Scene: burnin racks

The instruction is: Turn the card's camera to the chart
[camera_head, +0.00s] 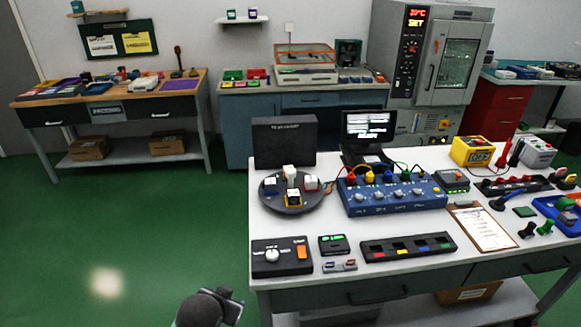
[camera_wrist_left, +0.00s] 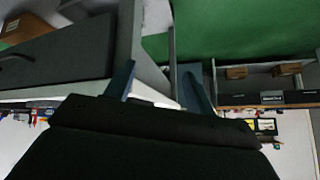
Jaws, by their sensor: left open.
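A dark board with small lettering along its top (camera_head: 284,143) stands upright at the back left of the white table; it may be the chart. In front of it lies a round dark turntable (camera_head: 268,203) with several small blocks on it. My left gripper (camera_head: 233,305) is low, left of the table's front edge, well away from the turntable. The left wrist view shows its two fingers (camera_wrist_left: 158,82) apart and empty.
On the white table, a control box with a knob (camera_head: 283,257) sits in front of the turntable. A blue box with cables (camera_head: 393,193) and a small monitor (camera_head: 369,126) stand to its right. Open green floor (camera_head: 130,240) lies left of the table.

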